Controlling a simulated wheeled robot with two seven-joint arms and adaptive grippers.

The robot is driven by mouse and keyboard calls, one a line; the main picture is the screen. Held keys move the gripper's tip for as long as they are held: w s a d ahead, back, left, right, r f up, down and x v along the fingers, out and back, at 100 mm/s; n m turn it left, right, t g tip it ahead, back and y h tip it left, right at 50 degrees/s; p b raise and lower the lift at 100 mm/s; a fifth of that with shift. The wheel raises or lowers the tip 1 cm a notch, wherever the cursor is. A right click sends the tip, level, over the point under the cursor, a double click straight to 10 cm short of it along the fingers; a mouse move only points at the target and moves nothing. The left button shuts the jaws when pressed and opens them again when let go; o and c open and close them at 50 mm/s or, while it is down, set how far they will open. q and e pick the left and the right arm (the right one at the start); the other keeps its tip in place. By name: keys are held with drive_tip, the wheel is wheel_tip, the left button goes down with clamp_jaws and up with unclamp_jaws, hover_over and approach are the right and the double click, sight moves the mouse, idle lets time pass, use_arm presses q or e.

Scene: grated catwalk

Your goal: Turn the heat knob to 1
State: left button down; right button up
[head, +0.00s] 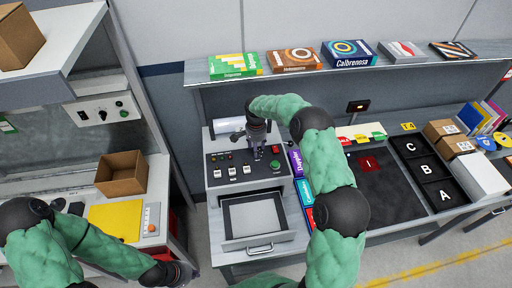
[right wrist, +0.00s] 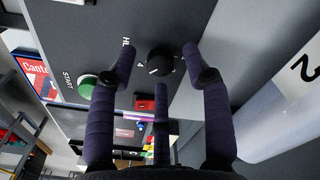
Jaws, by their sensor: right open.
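The heat knob (right wrist: 160,62) is round and black with a white mark. In the right wrist view the mark points to the lower left, near a printed 4. It sits on the dark panel of the grey machine (head: 212,172). My right gripper (right wrist: 160,52) is open, with dark purple fingers on either side of the knob; I cannot tell whether they touch it. In the head view my right gripper (head: 259,150) is over the panel and hides the knob.
A green START button (right wrist: 87,86) and a red switch (right wrist: 145,104) are near the knob. The machine's drawer (head: 254,220) is pulled out in front. A shelf of boxes (head: 296,60) runs behind. An open cardboard box (head: 122,174) stands on the left bench.

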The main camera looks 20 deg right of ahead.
drive_tip(key=shift+f, duration=0.35)
clamp_jaws()
